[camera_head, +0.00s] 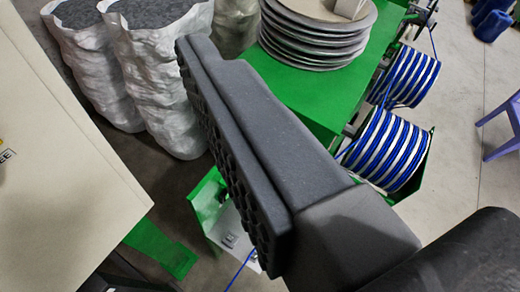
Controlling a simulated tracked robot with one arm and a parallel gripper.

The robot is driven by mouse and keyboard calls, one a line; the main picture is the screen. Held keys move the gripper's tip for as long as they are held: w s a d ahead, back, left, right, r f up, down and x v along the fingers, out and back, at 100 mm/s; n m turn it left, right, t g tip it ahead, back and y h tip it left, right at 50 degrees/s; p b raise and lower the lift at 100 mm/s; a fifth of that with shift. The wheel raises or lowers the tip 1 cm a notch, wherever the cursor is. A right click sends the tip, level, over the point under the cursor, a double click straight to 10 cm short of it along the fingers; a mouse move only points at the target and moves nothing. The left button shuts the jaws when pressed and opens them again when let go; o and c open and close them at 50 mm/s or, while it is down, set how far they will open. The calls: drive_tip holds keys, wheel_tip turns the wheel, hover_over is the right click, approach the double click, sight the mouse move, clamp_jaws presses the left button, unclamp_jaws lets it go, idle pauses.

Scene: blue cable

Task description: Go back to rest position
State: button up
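One dark grey finger of my gripper (262,150) fills the middle of the view, with its ribbed pad facing left. No second finger can be made out, so the opening is hidden. Nothing is seen held against the visible pad. Blue cable is wound on two spools at the right, an upper one (410,77) and a lower one (388,152), both apart from the finger in the picture. A thin blue strand (240,268) shows at the bottom, left of the finger base.
Behind the finger stands a green bench (300,92) with a stack of grey discs (315,40). White sacks (160,75) of dark material stand at the upper left. A cream panel (50,170) fills the left. A purple stool (505,125) is at the right edge, beside open floor (465,170).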

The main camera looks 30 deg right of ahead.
drive_tip(key=shift+d+f, duration=0.15)
wheel_tip(320, 180, down, 14)
drive_tip(key=b, duration=1.4)
drive_tip(key=shift+f, duration=0.25)
drive_tip(key=shift+s, duration=0.1)
